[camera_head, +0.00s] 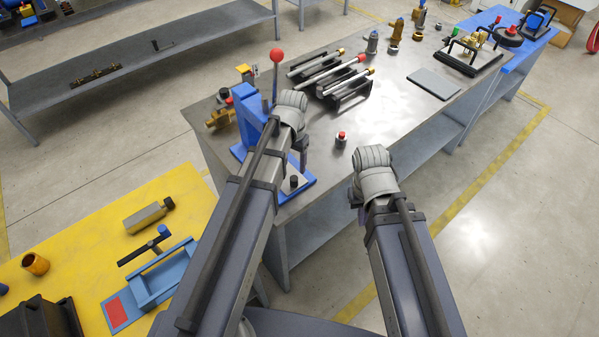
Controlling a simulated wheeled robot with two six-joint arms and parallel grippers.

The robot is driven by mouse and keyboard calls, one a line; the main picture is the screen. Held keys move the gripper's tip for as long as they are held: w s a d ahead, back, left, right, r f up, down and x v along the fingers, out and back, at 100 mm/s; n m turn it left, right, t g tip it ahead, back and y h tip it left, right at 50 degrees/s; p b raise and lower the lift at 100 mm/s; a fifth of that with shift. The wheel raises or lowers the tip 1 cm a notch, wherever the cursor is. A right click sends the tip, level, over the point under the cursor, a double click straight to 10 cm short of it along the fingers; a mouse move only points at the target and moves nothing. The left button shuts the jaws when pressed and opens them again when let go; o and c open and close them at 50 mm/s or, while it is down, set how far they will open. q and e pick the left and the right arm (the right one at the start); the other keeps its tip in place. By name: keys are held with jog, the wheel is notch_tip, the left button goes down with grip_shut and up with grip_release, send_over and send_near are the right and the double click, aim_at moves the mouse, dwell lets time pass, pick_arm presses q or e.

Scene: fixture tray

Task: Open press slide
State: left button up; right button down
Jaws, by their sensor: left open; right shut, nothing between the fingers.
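A blue press (247,113) stands at the near left end of the grey workbench. Its upright lever (275,84) has a red ball knob. Its blue base (308,183) carries a light plate with a small black cylinder (293,182). My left arm covers much of the press, and I cannot make out its slide. My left gripper (303,158) points down beside the press, above the base; it is open, and contact cannot be told. My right gripper (355,197) is mostly hidden by its own wrist, shut and empty, off the bench's near edge.
A small red-topped part (341,140) stands on the workbench (400,115) between my arms. A rack of rods (335,78) and a grey plate (433,83) lie farther back. A yellow table (85,235) at left holds a light-blue frame (160,275).

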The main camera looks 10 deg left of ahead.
aim_at(294, 179)
pick_arm(q)
jog(key=shift+d+f, duration=0.1)
jog(key=shift+f, duration=0.05)
jog(key=shift+f+b, duration=0.6)
jog(key=shift+b, duration=0.15)
notch_tip(294, 179, down, 6)
jog(key=b, duration=0.6)
jog(key=shift+f, duration=0.2)
grip_shut()
jog(key=shift+s, duration=0.1)
dwell(0.4)
